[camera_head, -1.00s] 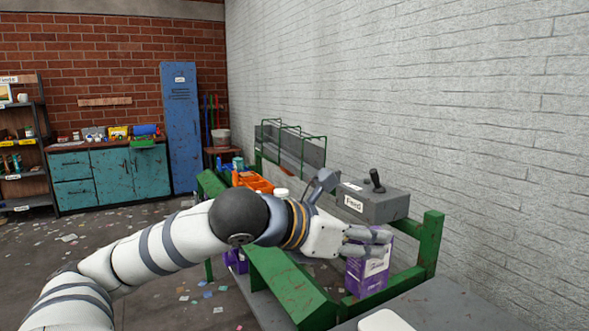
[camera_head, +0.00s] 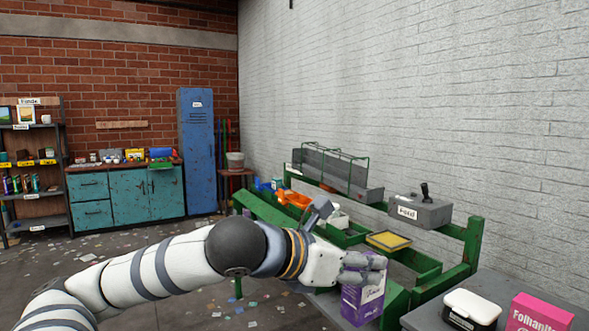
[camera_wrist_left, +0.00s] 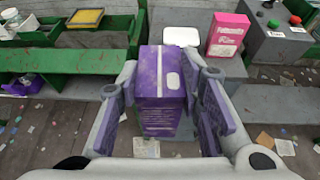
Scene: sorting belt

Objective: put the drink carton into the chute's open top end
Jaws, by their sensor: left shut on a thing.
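My left gripper (camera_head: 368,272) is shut on a purple drink carton (camera_head: 362,303), its fingers around the carton's upper part. In the left wrist view the carton (camera_wrist_left: 161,85) is upright between the two fingers of the gripper (camera_wrist_left: 165,105), its purple top and a white patch showing. The carton is beside the green frame of the belt (camera_head: 397,303). My right gripper is not in view.
A grey Feed box (camera_head: 419,213) with a lever stands by the wall. A yellow-topped tray (camera_head: 389,240) and orange bins (camera_head: 293,198) sit along the green frame. A white box (camera_head: 470,308) and a pink carton (camera_head: 540,315) stand on the grey surface at right.

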